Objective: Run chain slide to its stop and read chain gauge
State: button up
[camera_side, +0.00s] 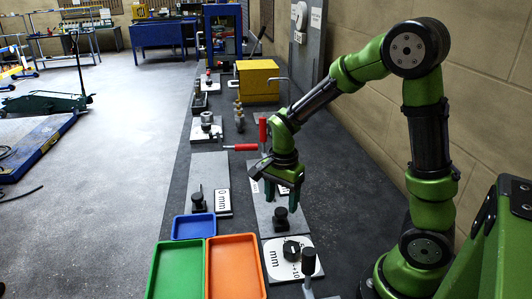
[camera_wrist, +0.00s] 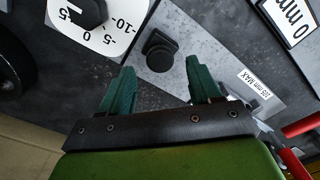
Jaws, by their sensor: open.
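A grey slide plate (camera_side: 296,221) bears an upright black knob (camera_side: 281,218). In the wrist view its label (camera_wrist: 257,83) reads "105 mm MAX", and the same knob (camera_wrist: 159,50) lies just beyond my fingertips, roughly centred between them. My gripper (camera_side: 288,193) is open and empty, above and behind the knob, apparently not touching it. Nothing names which slide is the chain slide.
Left of the plate is another plate with a black knob (camera_side: 197,200) and a "0 mm" label (camera_side: 223,201). Blue (camera_side: 193,227), green (camera_side: 176,270) and orange (camera_side: 236,268) trays sit at the front left. Red handles (camera_side: 240,147) and a yellow box (camera_side: 257,80) stand behind.

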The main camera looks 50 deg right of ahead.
aim_at(281, 218)
jog(key=shift+f, duration=1.5)
jog(key=shift+c, duration=0.2)
grip_shut()
